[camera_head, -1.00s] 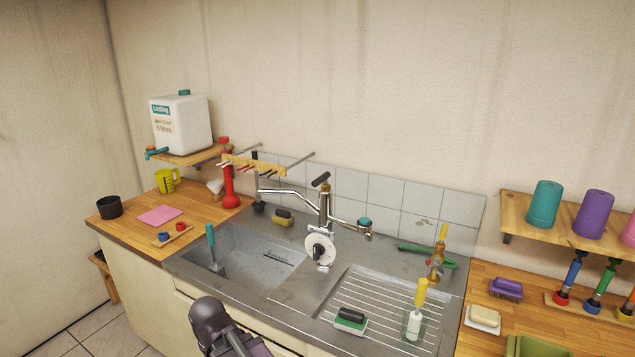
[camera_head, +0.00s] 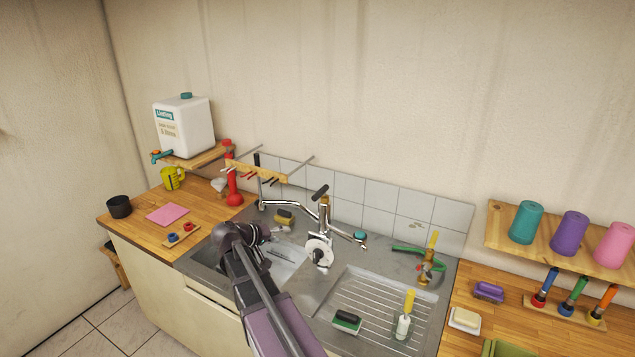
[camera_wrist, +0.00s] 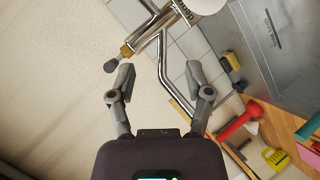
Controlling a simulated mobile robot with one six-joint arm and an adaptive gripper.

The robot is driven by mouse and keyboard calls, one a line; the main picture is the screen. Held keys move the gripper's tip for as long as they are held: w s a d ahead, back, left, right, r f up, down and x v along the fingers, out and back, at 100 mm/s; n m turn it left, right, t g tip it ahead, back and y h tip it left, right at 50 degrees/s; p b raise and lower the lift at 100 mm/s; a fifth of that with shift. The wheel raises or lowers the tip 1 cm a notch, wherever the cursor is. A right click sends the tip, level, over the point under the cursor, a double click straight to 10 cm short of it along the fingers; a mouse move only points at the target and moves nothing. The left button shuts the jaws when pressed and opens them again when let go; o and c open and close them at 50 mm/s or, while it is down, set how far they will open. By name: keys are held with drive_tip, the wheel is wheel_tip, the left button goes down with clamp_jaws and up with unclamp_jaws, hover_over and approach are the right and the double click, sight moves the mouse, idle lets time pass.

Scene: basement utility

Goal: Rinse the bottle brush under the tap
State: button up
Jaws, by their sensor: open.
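A brush with a yellow handle and white head (camera_head: 403,326), which looks like the bottle brush, stands upright in a clear glass on the draining board (camera_head: 370,309). The chrome tap (camera_head: 324,213) with a dark lever stands behind the sink; one pipe reaches left, another right. My gripper (camera_head: 280,231) is over the left basin, left of the tap and well away from the brush. In the wrist view my gripper (camera_wrist: 160,70) is open, its fingers apart and empty, with the tap's chrome pipe (camera_wrist: 176,85) showing beyond them. My arm hides part of the basin.
A green-and-white sponge (camera_head: 346,321) lies on the draining board. Coloured-handled tools (camera_head: 575,300) stand on the right counter.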

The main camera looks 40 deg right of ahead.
sight(324, 194)
drive_tip(key=w+d+r+h+p, duration=0.2)
drive_tip(key=d+r+h, duration=0.1)
drive_tip(key=r, duration=0.5)
drive_tip(key=shift+w+d+r+m, duration=0.15)
drive_tip(key=shift+w+d+m, duration=0.15)
drive_tip(key=shift+d, duration=0.35)
drive_tip(key=shift+d, duration=0.15)
drive_tip(key=b+x, duration=0.2)
drive_tip(key=x, duration=1.1)
drive_tip(key=shift+d, duration=0.25)
clamp_jaws()
